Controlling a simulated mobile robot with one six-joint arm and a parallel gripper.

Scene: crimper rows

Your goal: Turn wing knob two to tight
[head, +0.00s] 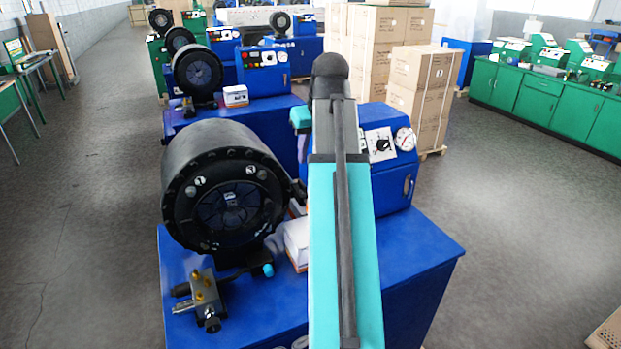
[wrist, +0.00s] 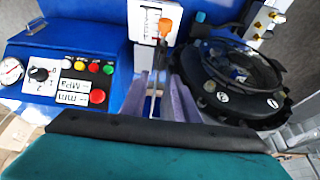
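My gripper (wrist: 158,88) shows in the wrist view as two pale purple fingers, apart with a gap between them. In the head view my arm hides the gripper. A black knob (wrist: 40,74) sits on a white dial plate on the blue control box; it also shows in the head view (head: 382,146). No part is clearly marked as wing knob two, and I cannot tell which one it is.
The black round crimper head (head: 225,190) stands left of my arm, with a brass-fitted valve block (head: 203,298) in front. A white box (head: 297,243) lies beside it on the blue bench (head: 415,250). A round gauge (head: 405,139) sits on the control box.

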